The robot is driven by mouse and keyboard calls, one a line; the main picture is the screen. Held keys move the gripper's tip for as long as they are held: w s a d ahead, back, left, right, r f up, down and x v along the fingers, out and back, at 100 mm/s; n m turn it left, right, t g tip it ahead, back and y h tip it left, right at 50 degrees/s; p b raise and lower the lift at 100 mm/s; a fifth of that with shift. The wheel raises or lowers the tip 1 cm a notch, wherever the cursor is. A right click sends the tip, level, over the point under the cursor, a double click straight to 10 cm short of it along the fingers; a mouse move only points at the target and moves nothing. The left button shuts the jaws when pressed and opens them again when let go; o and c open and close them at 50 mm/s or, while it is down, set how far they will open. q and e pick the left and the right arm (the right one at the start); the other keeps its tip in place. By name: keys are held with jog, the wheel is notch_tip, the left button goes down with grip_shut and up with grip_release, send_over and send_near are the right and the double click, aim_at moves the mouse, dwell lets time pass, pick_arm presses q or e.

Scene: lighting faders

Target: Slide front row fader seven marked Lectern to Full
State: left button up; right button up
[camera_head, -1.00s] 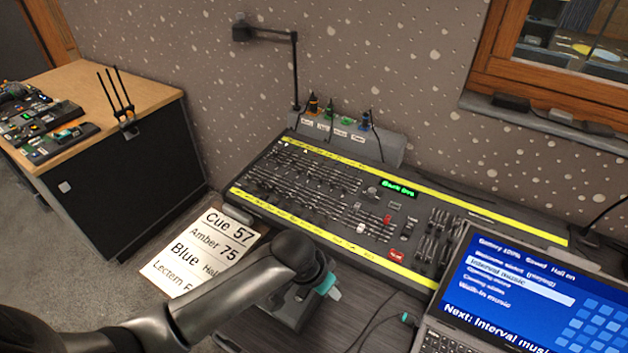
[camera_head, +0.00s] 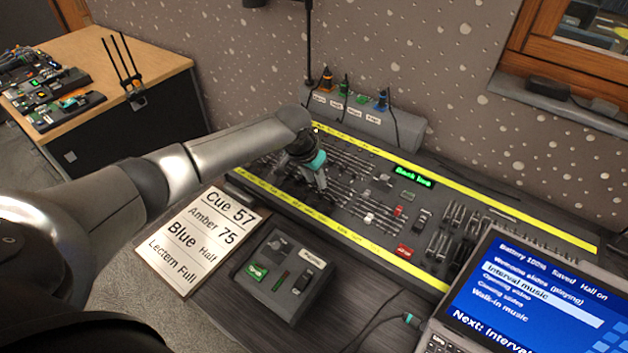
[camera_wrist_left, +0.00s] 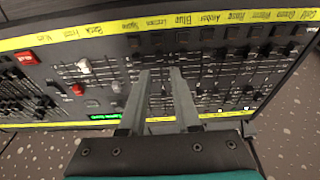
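The lighting desk (camera_head: 330,222) has rows of faders between two yellow label strips. In the left wrist view the front strip (camera_wrist_left: 112,28) runs along the top, and a label that appears to read Lectern (camera_wrist_left: 157,23) sits between Square and Blue. My left gripper (camera_head: 322,188) points down over the left-middle fader rows. In the left wrist view its fingers (camera_wrist_left: 160,73) are apart with nothing seen between them, roughly in line with the Lectern label. Whether they touch a fader, and the exact setting of the Lectern fader, I cannot tell. My right gripper is out of view.
A cue card (camera_head: 195,240) reads Cue 57, Amber 75, Blue Half, Lectern Full. A small control box (camera_head: 277,275) sits in front of the desk. A laptop (camera_head: 530,295) stands at the right. A lamp post (camera_head: 308,50) rises behind the desk.

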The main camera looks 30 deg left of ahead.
aim_at(321, 193)
pick_arm(q)
jog(key=b+x, duration=0.3)
jog(key=shift+f+b, duration=0.25)
jog(key=shift+b, duration=0.15)
jog(key=shift+b+x, duration=0.85)
jog(key=shift+x, duration=0.75)
jog(key=shift+w+r, duration=0.1)
jog(key=shift+w, duration=0.05)
grip_shut()
jog(key=shift+w+d+b, duration=0.2)
jog(key=shift+w+b, duration=0.55)
jog(key=shift+w, duration=0.35)
jog(key=shift+w+d+r+b, duration=0.1)
jog(key=shift+w+b, duration=0.8)
jog(key=shift+w+d+r+b, duration=0.1)
jog(key=shift+w+b, duration=0.75)
jog(key=shift+w, duration=0.1)
grip_release()
jog(key=shift+r, duration=0.1)
